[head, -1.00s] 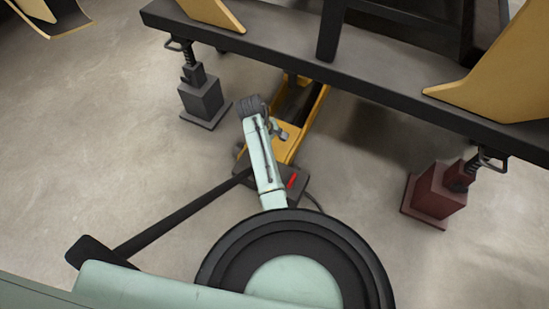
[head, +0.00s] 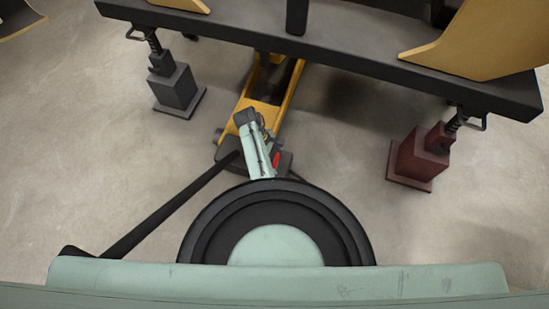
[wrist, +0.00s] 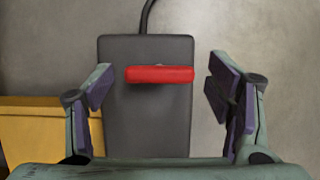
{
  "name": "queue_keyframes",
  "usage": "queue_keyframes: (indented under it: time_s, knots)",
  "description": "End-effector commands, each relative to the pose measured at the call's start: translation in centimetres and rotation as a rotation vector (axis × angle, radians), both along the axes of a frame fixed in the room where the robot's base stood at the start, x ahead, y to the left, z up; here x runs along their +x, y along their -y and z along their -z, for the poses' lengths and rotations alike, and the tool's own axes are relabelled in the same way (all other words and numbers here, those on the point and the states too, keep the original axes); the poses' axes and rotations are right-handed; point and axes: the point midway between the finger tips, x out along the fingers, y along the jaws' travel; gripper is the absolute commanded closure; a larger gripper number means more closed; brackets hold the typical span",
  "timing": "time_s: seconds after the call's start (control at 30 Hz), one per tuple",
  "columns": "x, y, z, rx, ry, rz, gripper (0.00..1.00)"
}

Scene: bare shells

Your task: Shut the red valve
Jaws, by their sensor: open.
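The red valve is a short red bar handle (wrist: 160,74) on top of a dark grey box (wrist: 147,120). In the wrist view the bar lies crosswise near the upper middle. In the head view the bar (head: 276,158) shows just right of my arm, on the box (head: 285,165) at the near end of a yellow floor jack (head: 246,104). My gripper (wrist: 160,88) is open, its padded fingers on either side of the box and bar in the picture, with gaps to both ends of the bar. No contact shows. Its fingers cannot be made out in the head view.
A long black handle (head: 170,213) slants from the box toward the lower left. A dark beam (head: 340,62) spans above the jack, with a grey stand (head: 177,88) at left and a dark red stand (head: 415,160) at right. A cable (wrist: 147,14) leaves the box.

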Motion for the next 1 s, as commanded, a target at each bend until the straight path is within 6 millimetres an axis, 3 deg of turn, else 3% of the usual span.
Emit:
queue_keyframes:
  time_s: [0.27, 1.0]
  knots:
    - [-0.02, 0.04, 0.11, 0.000, 0.000, 0.000, 0.26]
    - [-0.05, 0.02, 0.10, 0.000, -0.001, 0.000, 0.74]
